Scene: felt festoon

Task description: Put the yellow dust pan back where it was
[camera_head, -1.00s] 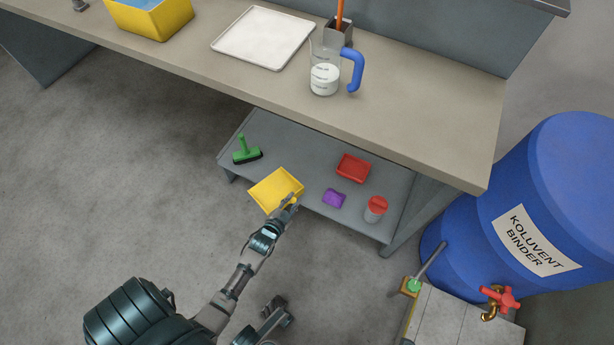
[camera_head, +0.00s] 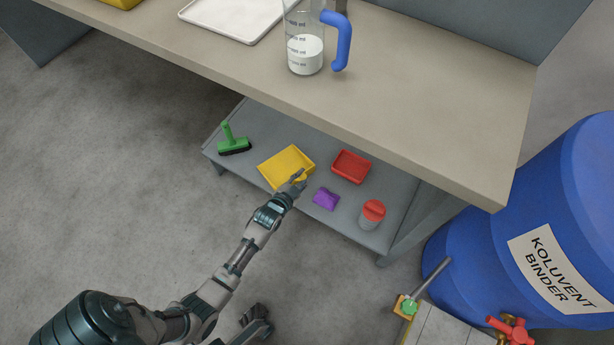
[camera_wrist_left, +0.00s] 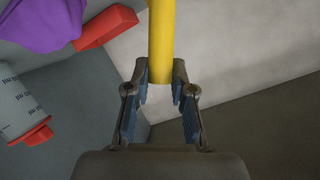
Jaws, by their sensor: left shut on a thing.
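In the left wrist view the yellow handle (camera_wrist_left: 160,40) stands between the fingers (camera_wrist_left: 160,88). I cannot tell whether the pan touches the shelf.
A purple item (camera_head: 326,199) and a red-lidded container (camera_head: 372,214) stand just right of my gripper on the shelf. The bench top (camera_head: 420,110) overhangs the shelf and holds a jug (camera_head: 304,50). A blue barrel (camera_head: 540,220) stands at the right.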

